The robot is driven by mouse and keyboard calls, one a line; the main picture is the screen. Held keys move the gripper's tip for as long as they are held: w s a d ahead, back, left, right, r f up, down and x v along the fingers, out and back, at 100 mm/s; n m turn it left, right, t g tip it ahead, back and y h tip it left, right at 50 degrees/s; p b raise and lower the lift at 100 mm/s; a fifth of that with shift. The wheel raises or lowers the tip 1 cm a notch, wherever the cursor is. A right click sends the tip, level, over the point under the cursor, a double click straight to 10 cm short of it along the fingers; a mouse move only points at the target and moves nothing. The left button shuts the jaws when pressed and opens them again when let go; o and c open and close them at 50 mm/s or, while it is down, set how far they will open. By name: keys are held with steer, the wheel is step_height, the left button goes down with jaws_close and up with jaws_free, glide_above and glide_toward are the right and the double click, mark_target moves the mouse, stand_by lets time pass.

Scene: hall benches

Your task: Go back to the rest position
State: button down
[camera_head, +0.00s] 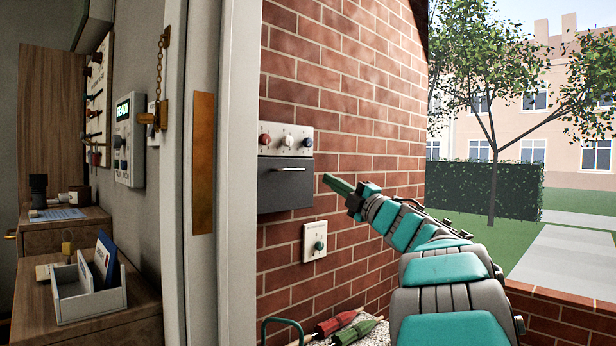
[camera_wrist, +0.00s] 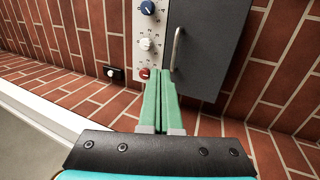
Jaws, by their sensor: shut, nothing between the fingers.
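My gripper (camera_head: 338,184) is shut and empty, with green fingers close together. In the head view it is in front of the brick wall, just right of a grey panel box (camera_head: 286,185) with a handle and a row of knobs. In the wrist view the fingers (camera_wrist: 160,100) point at the lower part of this box (camera_wrist: 205,50), near its handle and the red knob. I cannot tell whether the fingertips touch it. My arm reaches up from the lower right of the head view.
A small white switch plate (camera_head: 314,242) is on the brick wall (camera_head: 345,120) below the box. Folded red and green umbrellas (camera_head: 345,328) lie at the bottom. A door frame (camera_head: 225,150) stands left, with a desk and letter holder (camera_head: 88,290) beyond. Open lawn and path are right.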

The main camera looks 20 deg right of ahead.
steer(key=shift+r+v, duration=0.15)
steer(key=shift+v, duration=0.65)
steer(key=shift+r+v, duration=0.15)
steer(key=shift+v, duration=0.6)
steer(key=shift+s, duration=0.1)
